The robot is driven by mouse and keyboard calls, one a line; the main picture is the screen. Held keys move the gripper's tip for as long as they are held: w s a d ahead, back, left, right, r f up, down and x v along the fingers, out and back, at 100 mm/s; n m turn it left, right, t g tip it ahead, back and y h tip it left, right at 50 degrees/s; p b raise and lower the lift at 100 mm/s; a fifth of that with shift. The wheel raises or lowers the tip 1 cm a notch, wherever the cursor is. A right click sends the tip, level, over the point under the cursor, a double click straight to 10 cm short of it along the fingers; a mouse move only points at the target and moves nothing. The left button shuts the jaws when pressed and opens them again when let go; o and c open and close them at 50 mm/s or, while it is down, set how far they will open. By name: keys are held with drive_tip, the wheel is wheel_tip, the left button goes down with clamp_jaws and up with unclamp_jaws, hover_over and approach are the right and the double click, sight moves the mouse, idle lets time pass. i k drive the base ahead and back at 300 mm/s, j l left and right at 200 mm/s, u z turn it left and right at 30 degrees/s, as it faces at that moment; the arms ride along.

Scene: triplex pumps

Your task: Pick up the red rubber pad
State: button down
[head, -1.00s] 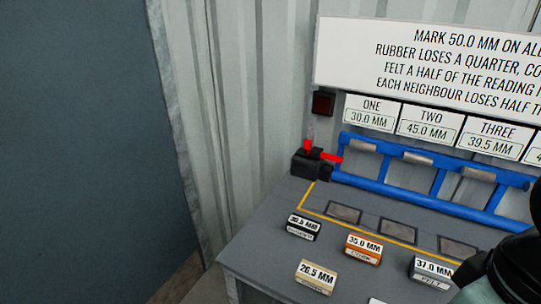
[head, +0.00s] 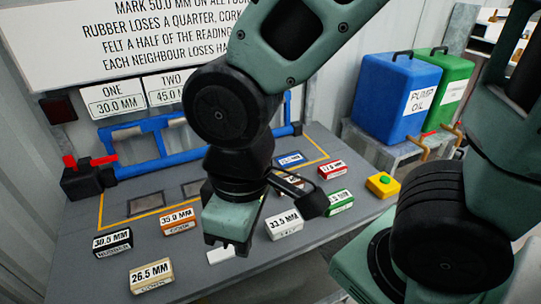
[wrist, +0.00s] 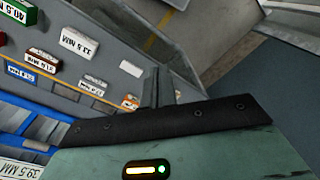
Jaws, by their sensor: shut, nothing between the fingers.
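A small red block (head: 331,170) with a white label lies at the right of the grey bench top in the head view; the material word on it is too small to read.
Nearby blocks are a white 33.5 MM (head: 284,224), a green one (head: 339,202), an orange one (head: 179,220), a black one (head: 112,242) and a cream 26.5 MM (head: 151,275). A blue pipe frame (head: 160,165) runs behind. A yellow button box (head: 383,185) sits at the right.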

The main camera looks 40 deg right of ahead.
sight(333, 169)
drive_tip(key=l+z, duration=0.3)
drive_tip(key=l, duration=0.2)
drive_tip(key=i+l+z, duration=0.15)
drive_tip(key=l+z, duration=0.15)
drive_tip(key=l, duration=0.15)
drive_tip(key=i+l+z, duration=0.15)
drive_tip(key=l+z, duration=0.2)
drive_tip(key=l, duration=0.1)
